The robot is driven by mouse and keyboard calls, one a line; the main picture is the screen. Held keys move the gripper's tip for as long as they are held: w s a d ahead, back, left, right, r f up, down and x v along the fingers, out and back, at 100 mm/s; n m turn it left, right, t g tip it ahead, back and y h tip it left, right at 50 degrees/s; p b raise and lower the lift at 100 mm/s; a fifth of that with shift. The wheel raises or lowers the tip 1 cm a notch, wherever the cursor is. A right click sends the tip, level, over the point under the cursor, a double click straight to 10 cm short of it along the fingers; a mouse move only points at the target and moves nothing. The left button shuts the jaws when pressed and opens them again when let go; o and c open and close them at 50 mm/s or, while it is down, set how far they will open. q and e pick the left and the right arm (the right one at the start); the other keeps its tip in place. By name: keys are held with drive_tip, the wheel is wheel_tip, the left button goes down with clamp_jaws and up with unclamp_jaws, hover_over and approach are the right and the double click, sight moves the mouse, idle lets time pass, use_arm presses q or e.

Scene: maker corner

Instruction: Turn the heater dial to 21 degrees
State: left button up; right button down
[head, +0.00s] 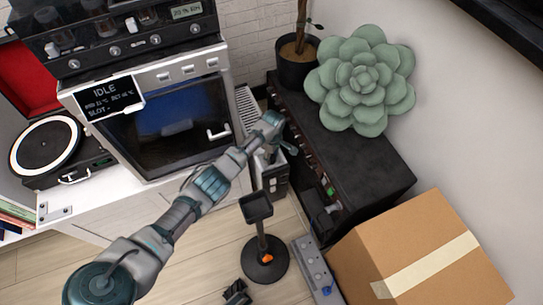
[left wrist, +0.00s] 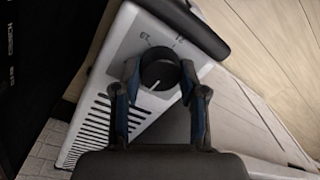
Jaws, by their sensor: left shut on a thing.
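The heater is a white box with dark vent slots (left wrist: 92,112) in the left wrist view. In the head view its grille (head: 248,108) shows beside the oven, partly behind my left arm. The dial (left wrist: 158,66) is a round black knob on its panel, with a white pointer line toward the lower left of that picture. In the head view the left gripper (head: 272,146) hides the dial. A dark shape at the bottom may be my right gripper (head: 236,292).
An oven (head: 165,120) stands left of the heater, with a turntable (head: 50,145) further left. A black cabinet (head: 370,165) with a succulent (head: 362,80) is to the right. A cardboard box (head: 415,250) and a black stand (head: 264,262) are in front.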

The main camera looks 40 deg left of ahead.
use_arm(q)
drive_tip(key=shift+w+d+r, duration=0.15)
drive_tip(key=shift+w, duration=0.05)
